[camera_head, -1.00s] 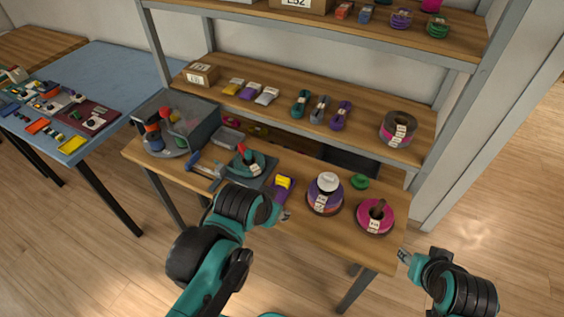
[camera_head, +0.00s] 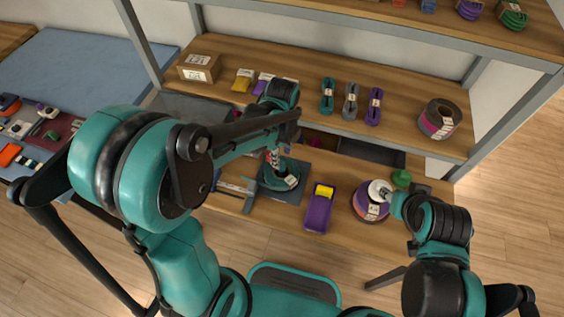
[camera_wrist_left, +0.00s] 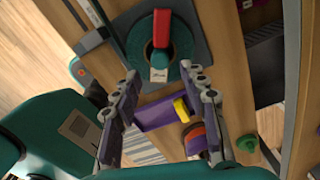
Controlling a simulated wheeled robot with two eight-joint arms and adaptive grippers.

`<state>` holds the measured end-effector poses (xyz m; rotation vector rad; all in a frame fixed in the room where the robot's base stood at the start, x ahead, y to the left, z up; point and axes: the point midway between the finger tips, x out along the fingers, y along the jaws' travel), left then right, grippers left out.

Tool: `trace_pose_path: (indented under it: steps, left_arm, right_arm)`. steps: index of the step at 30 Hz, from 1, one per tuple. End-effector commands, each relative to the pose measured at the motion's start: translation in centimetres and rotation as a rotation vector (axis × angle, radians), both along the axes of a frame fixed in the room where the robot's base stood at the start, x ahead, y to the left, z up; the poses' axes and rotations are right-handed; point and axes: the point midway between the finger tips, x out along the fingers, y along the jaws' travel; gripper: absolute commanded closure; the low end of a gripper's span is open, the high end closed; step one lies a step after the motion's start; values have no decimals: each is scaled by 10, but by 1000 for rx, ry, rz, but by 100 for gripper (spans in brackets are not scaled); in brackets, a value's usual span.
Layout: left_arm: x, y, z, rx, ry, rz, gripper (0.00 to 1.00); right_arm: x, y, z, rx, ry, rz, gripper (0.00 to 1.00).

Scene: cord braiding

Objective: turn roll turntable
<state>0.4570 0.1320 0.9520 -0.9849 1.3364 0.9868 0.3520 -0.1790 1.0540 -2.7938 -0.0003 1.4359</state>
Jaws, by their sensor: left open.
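A purple roll (camera_head: 366,207) with a white knob (camera_head: 379,190) on top sits on a dark round base at the right of the workbench. My right gripper (camera_head: 389,194) is at the white knob; its fingers are too small and covered to tell open from shut. My left gripper (camera_wrist_left: 164,80) is open and empty, with its fingers either side of the view's middle. The round grey tray at the bench's left end is hidden behind my left arm.
A purple-and-yellow device (camera_head: 319,209) lies between the coil and the roll. The shelf (camera_head: 300,68) above holds a carton (camera_head: 199,67), cord bundles and a large roll (camera_head: 439,119).

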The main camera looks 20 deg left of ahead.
Motion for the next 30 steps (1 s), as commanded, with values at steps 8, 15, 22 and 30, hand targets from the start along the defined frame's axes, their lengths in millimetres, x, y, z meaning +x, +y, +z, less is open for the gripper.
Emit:
trace_pose_path:
  steps: [8,15,22,30]
  left_arm:
    - [1,0,-40,0,-1,2,57]
    - [0,0,-44,-1,-2,3,57]
    - [0,0,-43,-1,-2,3,89]
    - [0,0,-43,-1,-2,5,100]
  right_arm:
    - [0,0,-16,0,0,0,60]
    - [0,0,-16,0,0,0,60]
    - [0,0,-16,0,0,0,60]
    - [0,0,-16,0,0,0,60]
